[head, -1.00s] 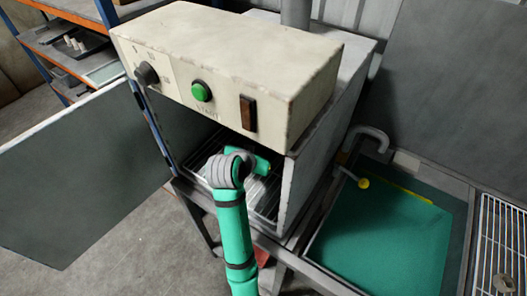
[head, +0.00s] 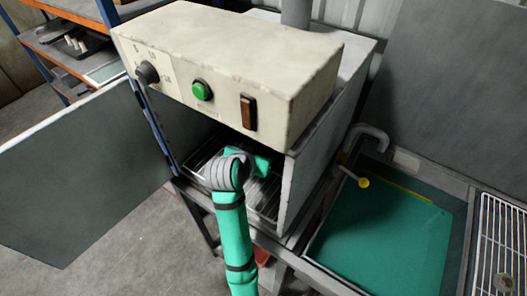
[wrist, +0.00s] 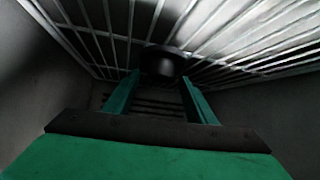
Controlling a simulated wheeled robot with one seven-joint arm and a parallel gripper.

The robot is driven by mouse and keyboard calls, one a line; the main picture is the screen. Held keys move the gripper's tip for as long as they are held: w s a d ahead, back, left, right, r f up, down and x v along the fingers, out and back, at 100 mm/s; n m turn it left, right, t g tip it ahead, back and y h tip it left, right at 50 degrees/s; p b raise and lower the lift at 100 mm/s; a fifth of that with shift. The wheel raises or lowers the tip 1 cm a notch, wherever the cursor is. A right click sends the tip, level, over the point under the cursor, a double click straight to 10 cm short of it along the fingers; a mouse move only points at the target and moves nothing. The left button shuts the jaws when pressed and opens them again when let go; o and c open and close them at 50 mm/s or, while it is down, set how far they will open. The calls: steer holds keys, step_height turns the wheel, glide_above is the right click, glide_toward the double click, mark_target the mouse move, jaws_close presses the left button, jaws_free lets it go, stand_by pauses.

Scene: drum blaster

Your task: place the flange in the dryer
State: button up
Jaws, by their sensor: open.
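The dryer (head: 215,75) is a cream and grey box with its door open at the left. In the wrist view my gripper (wrist: 160,82) is open, with two green fingers apart. A dark round piece, apparently the flange (wrist: 164,62), is at the wire rack just beyond the fingertips. It is in shadow, and I cannot tell whether the fingers touch it. It does not show in the head view.
The dryer's wire rack (wrist: 230,30) is close to the fingers. The open door (head: 80,170) stands left. At the right are a green-bottomed basin (head: 385,235) with a tap (head: 362,182), and another rack (head: 492,235) bearing a grey round piece (head: 505,284).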

steer(key=v, duration=1.1)
steer(key=shift+a, duration=0.15)
